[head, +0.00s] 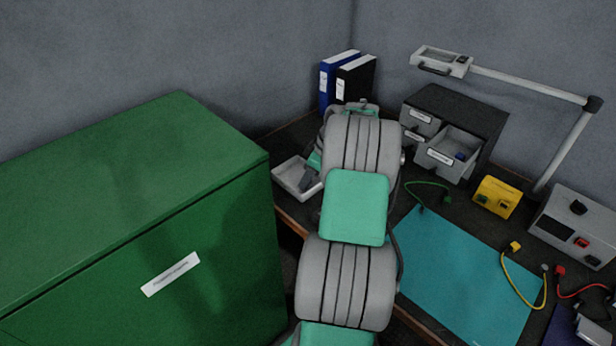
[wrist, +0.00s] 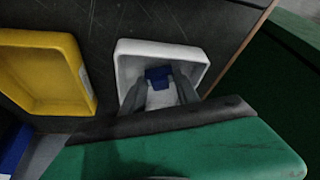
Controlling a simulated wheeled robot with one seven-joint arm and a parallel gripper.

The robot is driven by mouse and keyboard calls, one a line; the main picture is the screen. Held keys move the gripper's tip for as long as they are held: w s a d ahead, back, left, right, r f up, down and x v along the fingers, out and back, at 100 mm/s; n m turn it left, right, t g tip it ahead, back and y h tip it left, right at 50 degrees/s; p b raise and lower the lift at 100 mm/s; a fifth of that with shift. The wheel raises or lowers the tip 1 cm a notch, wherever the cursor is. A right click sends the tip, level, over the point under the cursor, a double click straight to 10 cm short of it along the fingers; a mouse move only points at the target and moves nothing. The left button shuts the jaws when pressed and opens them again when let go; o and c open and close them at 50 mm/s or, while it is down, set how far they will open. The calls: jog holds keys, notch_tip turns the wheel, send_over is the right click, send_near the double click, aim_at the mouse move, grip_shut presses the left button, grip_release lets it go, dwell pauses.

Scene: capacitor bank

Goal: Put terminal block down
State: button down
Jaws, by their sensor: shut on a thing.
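The terminal block appears to be the small blue block (wrist: 157,73) between my fingertips in the wrist view. My gripper (wrist: 158,80) is shut on it. Both are over or inside a white tray (wrist: 192,55) with raised walls; I cannot tell whether the block touches the tray floor. In the head view the white tray (head: 287,185) sits at the bench's left end, beside the green cabinet. My gripper (head: 307,182) reaches down there, and the block is hidden in that view.
A yellow tray (wrist: 45,75) lies left of the white tray in the wrist view. Binders (head: 340,82) and a grey drawer unit (head: 472,112) stand behind my arm. The tall green cabinet (head: 150,220) is close on the left.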

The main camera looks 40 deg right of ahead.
jog(key=shift+f, duration=0.1)
jog(key=shift+f, duration=0.15)
jog(key=c, duration=0.9)
grip_release()
jog(key=shift+r, duration=0.4)
jog(key=p+v, duration=0.1)
jog(key=v, duration=1)
jog(key=shift+s+r, duration=0.25)
jog(key=shift+r, duration=0.05)
jog(key=shift+d, duration=0.1)
